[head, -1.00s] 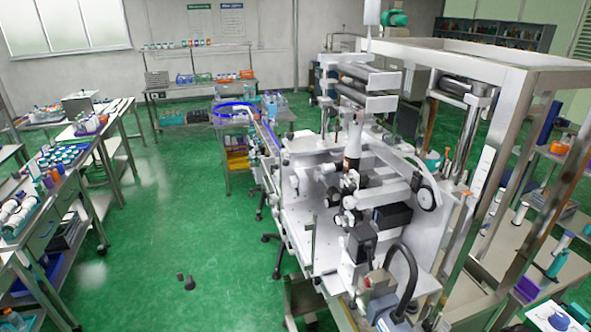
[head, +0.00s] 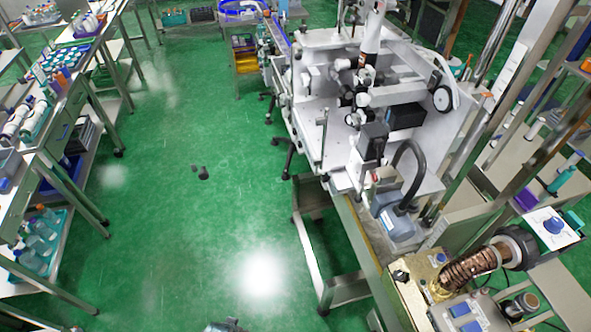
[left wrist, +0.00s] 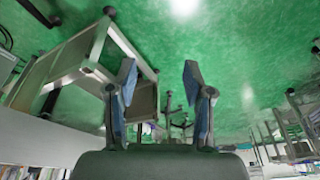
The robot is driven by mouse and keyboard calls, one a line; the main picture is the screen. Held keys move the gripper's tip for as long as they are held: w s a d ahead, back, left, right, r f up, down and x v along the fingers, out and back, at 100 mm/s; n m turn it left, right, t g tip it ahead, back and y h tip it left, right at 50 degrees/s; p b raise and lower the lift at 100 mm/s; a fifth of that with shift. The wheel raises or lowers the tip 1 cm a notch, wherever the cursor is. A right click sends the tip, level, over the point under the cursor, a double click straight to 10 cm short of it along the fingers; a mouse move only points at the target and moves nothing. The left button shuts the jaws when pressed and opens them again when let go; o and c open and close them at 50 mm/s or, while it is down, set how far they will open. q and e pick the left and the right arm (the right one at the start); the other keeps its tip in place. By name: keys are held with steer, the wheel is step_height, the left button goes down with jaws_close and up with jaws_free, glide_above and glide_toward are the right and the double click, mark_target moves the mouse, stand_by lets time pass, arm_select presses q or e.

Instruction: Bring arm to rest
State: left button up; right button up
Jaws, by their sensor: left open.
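My left gripper (left wrist: 159,80) shows in the left wrist view with its two blue-padded fingers spread apart. Nothing is between the fingers. The wrist picture is upside down, with the green floor above and a metal-legged stand behind the left finger. In the head view a small dark part shows at the bottom edge, too cut off to identify. My right gripper is in neither view.
The white sleeve applicator machine (head: 340,130) stands right of centre in the head view. Shelves with bottles (head: 62,85) line the left. A brass-coloured unit with a coil (head: 440,275) is at lower right.

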arm_select(q)
steer(key=s+a+f+g+b, duration=0.1)
steer(key=s+f, duration=0.3)
steer(key=f, duration=0.8)
steer(key=s+f+b, duration=0.1)
steer(key=s+f, duration=0.3)
steer(key=f, duration=0.8)
steer(key=s+a+f+g+b, duration=0.1)
steer(key=s+a+f, duration=0.1)
steer(key=s+f, duration=0.8)
steer(key=s, duration=0.3)
steer(key=shift+a, duration=0.25)
steer(key=shift+f, duration=0.1)
